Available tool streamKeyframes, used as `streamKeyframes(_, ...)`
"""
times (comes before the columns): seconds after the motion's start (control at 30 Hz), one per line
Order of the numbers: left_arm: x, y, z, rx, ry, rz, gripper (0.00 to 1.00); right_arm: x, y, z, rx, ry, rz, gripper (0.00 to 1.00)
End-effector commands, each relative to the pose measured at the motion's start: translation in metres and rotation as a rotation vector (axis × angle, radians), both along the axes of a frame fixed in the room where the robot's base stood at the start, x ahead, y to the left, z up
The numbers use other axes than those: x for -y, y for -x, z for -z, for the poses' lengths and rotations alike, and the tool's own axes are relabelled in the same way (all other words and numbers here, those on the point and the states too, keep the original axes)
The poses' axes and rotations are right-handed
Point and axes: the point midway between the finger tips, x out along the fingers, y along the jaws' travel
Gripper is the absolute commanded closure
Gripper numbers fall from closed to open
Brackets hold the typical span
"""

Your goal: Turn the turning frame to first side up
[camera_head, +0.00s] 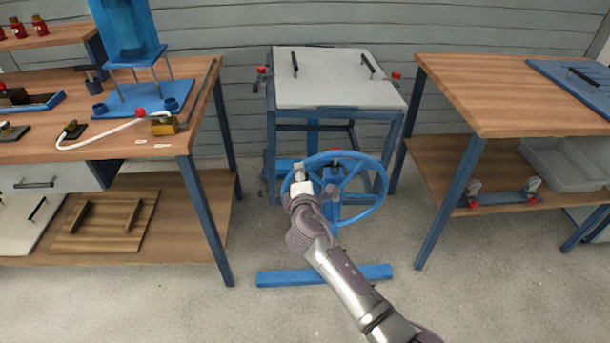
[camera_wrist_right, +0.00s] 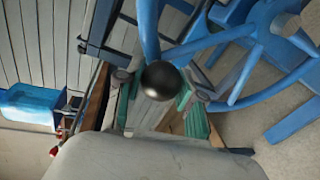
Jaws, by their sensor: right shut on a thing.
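The turning frame (camera_head: 338,90) stands between two benches, a blue stand with a light grey panel on top. The panel carries two black handles, and red-tipped clamps sit at its left and right edges. A blue handwheel (camera_head: 372,215) is mounted at the front of the stand. My right gripper (camera_head: 300,172) is at the wheel's upper left rim. In the right wrist view a dark round knob (camera_wrist_right: 162,80) sits between the fingers, and my right gripper (camera_wrist_right: 165,98) is shut on it. Part of the wheel's left side is hidden behind my gripper. My left gripper is not in view.
A wooden bench (camera_head: 190,140) on the left bears a blue fixture (camera_head: 128,30), a white hose and small tools. A wooden bench (camera_head: 500,95) on the right has a lower shelf with a grey bin (camera_head: 565,163). A blue floor bar (camera_head: 290,278) lies below the wheel.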

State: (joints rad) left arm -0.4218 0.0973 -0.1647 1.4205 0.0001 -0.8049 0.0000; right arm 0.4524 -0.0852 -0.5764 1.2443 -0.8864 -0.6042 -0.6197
Motion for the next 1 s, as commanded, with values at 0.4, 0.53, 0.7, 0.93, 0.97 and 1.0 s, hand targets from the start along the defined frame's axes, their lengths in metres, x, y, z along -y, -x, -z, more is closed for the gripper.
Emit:
streamKeyframes(0.4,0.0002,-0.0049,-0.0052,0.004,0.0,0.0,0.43,-0.008,0.002,0.0056,-0.002,0.031,-0.01,1.0)
streamKeyframes(0.53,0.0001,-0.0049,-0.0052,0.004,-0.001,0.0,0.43,-0.0076,0.002,0.0058,-0.002,0.031,-0.009,1.0)
streamKeyframes(0.7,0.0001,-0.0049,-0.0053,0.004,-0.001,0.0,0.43,-0.007,0.0019,0.0059,-0.003,0.031,-0.008,0.61)
streamKeyframes(0.93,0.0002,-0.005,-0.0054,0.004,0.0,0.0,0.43,-0.0049,0.0011,0.0053,-0.002,0.033,-0.003,0.37)
streamKeyframes(0.97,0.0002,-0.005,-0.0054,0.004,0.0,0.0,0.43,-0.0046,0.0009,0.0051,-0.001,0.034,-0.003,0.37)
streamKeyframes(1.0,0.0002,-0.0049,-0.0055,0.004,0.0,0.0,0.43,-0.0043,0.0009,0.0051,-0.001,0.034,-0.002,0.37)
